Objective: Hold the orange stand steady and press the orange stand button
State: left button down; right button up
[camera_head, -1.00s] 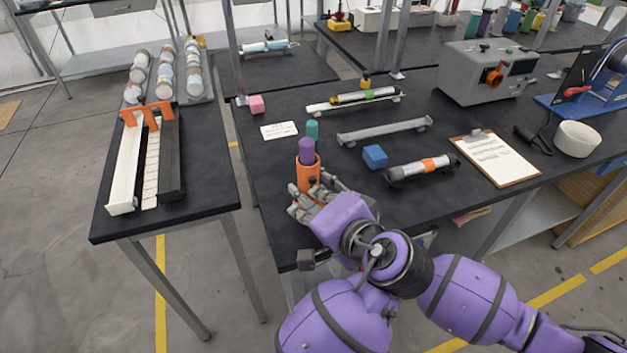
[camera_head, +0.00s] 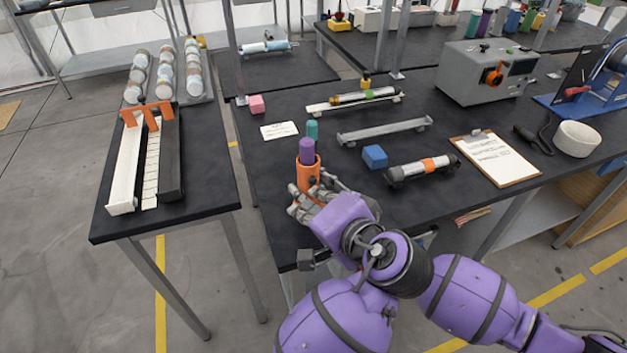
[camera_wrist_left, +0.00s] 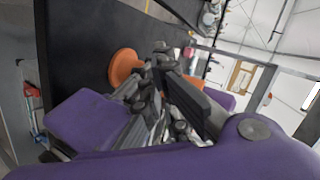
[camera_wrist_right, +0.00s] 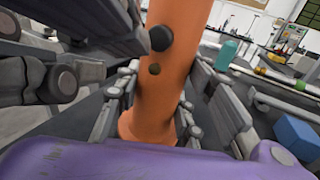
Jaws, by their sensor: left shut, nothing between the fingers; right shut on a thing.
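The orange stand (camera_head: 307,172) is an upright tube with a purple cylinder (camera_head: 306,150) in its top, near the front left corner of the main table. My right gripper (camera_head: 325,187) is shut around the stand; its fingers flank the tube in the right wrist view (camera_wrist_right: 165,105). A round black button (camera_wrist_right: 161,38) shows on the tube, with a small dark spot below it. My left gripper (camera_head: 296,208) is shut and empty, its fingertips right beside the button. I cannot tell if they touch it. In the left wrist view the stand's round orange part (camera_wrist_left: 124,66) is partly hidden by fingers.
A teal cylinder (camera_head: 312,130) stands just behind the stand. A blue block (camera_head: 375,156), a grey rail (camera_head: 384,131) and a clipboard (camera_head: 495,158) lie to the right. A gap separates this table from the left table (camera_head: 215,170).

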pick_arm(q)
jog(key=shift+w, duration=0.1)
jog(key=shift+w+a, duration=0.1)
jog(key=shift+w, duration=0.2)
jog(key=shift+w+a, duration=0.15)
jog(key=shift+w, duration=0.3)
dwell(0.6)
dwell(0.4)
jog(key=shift+s+d, duration=0.25)
jog(key=shift+s, duration=0.65)
jog(key=shift+s+d, duration=0.25)
jog(key=shift+s, duration=0.55)
jog(key=shift+s+d, duration=0.3)
jog(key=shift+s, duration=0.45)
jog(key=shift+s+d, duration=0.25)
jog(key=shift+s, duration=0.55)
